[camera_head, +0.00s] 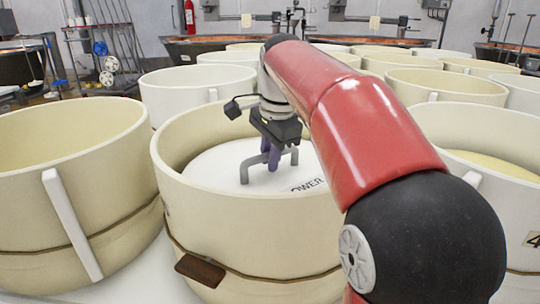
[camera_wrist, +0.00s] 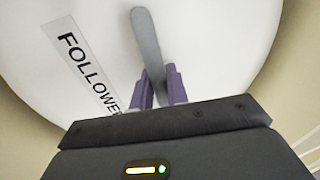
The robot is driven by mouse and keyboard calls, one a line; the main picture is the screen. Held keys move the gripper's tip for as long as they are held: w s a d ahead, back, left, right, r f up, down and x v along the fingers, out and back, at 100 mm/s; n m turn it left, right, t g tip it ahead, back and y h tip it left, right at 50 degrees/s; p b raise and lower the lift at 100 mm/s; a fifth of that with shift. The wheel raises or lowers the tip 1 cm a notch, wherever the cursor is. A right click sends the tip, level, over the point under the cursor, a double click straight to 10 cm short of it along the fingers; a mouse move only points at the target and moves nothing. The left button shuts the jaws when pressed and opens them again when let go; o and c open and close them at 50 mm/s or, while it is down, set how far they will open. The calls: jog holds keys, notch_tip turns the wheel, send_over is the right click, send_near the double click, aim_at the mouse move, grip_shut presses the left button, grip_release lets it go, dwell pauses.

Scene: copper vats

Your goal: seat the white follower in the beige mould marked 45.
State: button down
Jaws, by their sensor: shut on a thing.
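The white follower (camera_head: 215,168) is a round disc lettered FOLLOWER, with a grey bar handle (camera_wrist: 147,35). It is inside the rim of the beige mould (camera_head: 255,240) in the middle of the head view, its top below the rim. I cannot tell whether it rests on anything underneath. My gripper (camera_head: 271,158) has its purple fingers shut on the handle; they also show in the wrist view (camera_wrist: 161,90). No number is readable on this middle mould. A tag on the right mould (camera_head: 474,225) shows a 4, the rest cut off by the frame.
Another beige mould (camera_head: 70,190) stands close on the left. Several more moulds stand in rows behind. The right mould has yellowish contents (camera_head: 500,164). A brown plate (camera_head: 200,270) sits on the middle mould's front. My red arm hides part of its right side.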

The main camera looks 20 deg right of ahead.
jog(key=shift+r, duration=0.1)
jog(key=c, duration=1.3)
grip_release()
